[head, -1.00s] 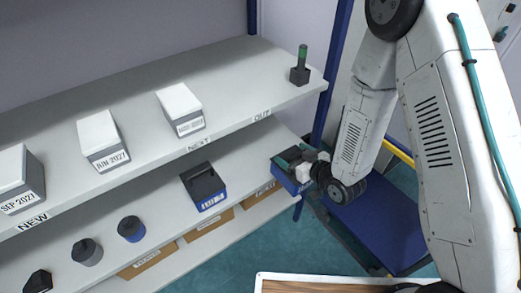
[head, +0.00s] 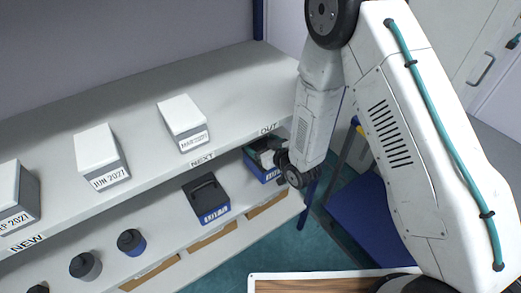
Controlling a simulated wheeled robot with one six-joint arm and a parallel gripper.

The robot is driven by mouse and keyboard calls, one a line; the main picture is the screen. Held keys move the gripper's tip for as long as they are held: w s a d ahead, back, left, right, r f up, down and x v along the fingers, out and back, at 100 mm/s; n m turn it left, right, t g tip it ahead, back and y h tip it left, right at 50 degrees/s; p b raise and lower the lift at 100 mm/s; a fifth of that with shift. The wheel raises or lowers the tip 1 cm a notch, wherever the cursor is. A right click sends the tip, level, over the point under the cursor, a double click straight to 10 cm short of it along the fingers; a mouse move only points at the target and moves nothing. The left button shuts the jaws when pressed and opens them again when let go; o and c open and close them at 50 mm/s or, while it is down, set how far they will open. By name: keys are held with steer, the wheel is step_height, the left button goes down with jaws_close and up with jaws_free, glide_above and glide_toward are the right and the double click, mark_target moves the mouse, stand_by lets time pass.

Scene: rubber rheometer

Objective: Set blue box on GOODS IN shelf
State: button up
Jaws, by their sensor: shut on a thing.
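A blue box (head: 263,174) with a dark top and some green is held in my gripper (head: 277,157). It is at the right end of the middle shelf (head: 160,222), just below the front edge of the upper shelf. I cannot tell whether its base touches the shelf. The gripper is shut on it, and its fingers are small and partly hidden by the wrist. A second blue box (head: 206,199) with a black lid and white label stands on the middle shelf to the left. No GOODS IN label is readable.
The upper shelf (head: 75,102) carries white-lidded dated boxes (head: 184,122) and the labels NEW, NEXT and OUT. Round pots (head: 131,242) stand on the middle shelf, cardboard boxes (head: 212,240) below. A blue platform (head: 365,225) is at right. Between the two blue boxes the shelf is clear.

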steer(key=f, duration=0.3)
steer(key=shift+d, duration=0.3)
steer(key=shift+a+f, duration=0.15)
steer(key=shift+f, duration=0.05)
steer(key=shift+f, duration=0.15)
steer(key=o, duration=1.9)
